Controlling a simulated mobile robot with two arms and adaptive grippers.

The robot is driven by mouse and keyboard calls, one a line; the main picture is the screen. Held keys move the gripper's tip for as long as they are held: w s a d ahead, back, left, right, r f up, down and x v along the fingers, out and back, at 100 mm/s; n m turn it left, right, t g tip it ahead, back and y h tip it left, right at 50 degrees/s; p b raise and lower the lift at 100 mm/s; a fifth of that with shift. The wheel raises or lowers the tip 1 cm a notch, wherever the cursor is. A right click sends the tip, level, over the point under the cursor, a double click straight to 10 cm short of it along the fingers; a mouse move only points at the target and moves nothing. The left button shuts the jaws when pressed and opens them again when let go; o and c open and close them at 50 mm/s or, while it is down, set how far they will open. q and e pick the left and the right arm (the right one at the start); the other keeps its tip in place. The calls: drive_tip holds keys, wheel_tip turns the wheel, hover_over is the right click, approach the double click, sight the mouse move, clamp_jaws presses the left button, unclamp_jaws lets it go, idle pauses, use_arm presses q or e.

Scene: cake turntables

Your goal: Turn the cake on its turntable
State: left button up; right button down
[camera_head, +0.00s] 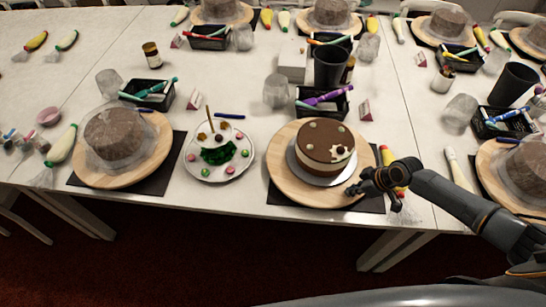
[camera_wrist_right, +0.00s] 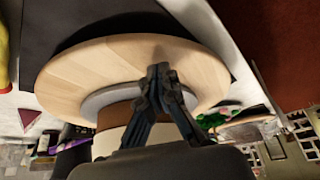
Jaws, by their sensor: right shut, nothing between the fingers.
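The decorated cake (camera_head: 326,147), with brown top, cream side and small toppings, sits on a grey board on a round wooden turntable (camera_head: 284,185). The turntable stands on a black mat near the table's front edge. My right gripper (camera_head: 352,190) comes in from the right, its fingertips at the turntable's front right rim. Its fingers are shut with nothing between them. In the right wrist view the closed fingers (camera_wrist_right: 160,70) overlap the wooden turntable (camera_wrist_right: 90,72); I cannot tell whether they touch it. The cake is partly hidden there behind the gripper. My left gripper is out of view.
A white plate (camera_head: 193,172) with a small decorated piece stands left of the turntable. Further left is a wrapped brown cake (camera_head: 116,135) on another turntable. Black pen trays (camera_head: 322,108) and a black cup (camera_head: 331,68) stand behind. A piping bag (camera_head: 388,165) lies close beside my right gripper.

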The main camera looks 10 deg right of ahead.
wheel_tip(320, 180, up, 2)
drive_tip(key=shift+r+p, duration=0.1)
drive_tip(key=shift+p, duration=0.55)
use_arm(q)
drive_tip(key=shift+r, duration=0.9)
